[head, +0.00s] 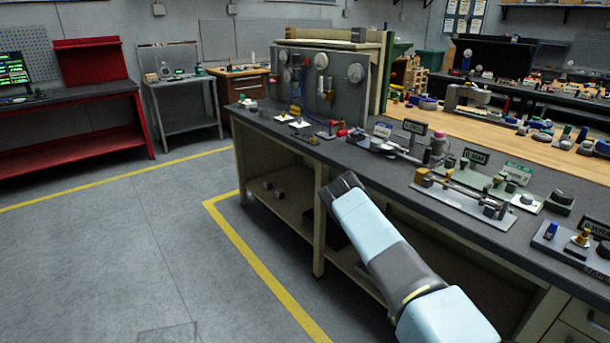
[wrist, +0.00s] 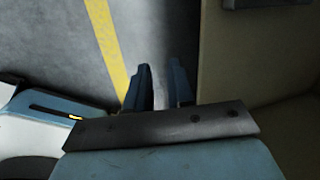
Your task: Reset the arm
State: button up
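My gripper (wrist: 160,72) shows in the wrist view with its two dark fingers apart. Nothing is between them; grey floor shows in the gap. In the head view my pale blue and grey arm rises from the lower right to a dark joint in front of the long workbench (head: 305,149). The gripper itself cannot be made out in that view. In the wrist view the fingers point over the floor, beside a beige panel (wrist: 255,50) on the right.
The workbench carries a grey valve panel (head: 312,88) and several fittings on plates. A lower shelf (head: 290,207) lies under it. A yellow floor line (head: 262,270) runs left of my arm; it also shows in the wrist view (wrist: 105,40). The floor at left is clear. A red bench (head: 75,109) stands far left.

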jog(key=w+a+r+n+t+y, duration=0.15)
jog(key=w+a+r, duration=0.35)
jog(key=r, duration=0.6)
jog(key=w+a+r+n+y, duration=0.35)
jog(key=a+r, duration=0.35)
jog(key=r, duration=0.5)
jog(key=s+a+r+n+y, duration=0.1)
jog(key=s+a+r+n, duration=0.2)
jog(key=r, duration=1)
jog(key=s+a+r+n+y, duration=0.15)
jog(key=a+r+n, duration=0.25)
jog(key=r, duration=0.9)
jog(key=s+r+n, duration=0.8)
jog(key=s+r, duration=0.6)
jog(key=r, duration=0.4)
jog(key=s+d+r+n+t+h, duration=0.1)
jog(key=s+d+r+n+h, duration=0.2)
jog(key=s, duration=0.6)
jog(key=s+d+r+n+h, duration=0.3)
jog(key=s+r, duration=0.3)
jog(key=s, duration=0.3)
jog(key=shift+s+d+n+t, duration=0.25)
jog(key=shift+d+n+t, duration=0.1)
jog(key=shift+n, duration=0.25)
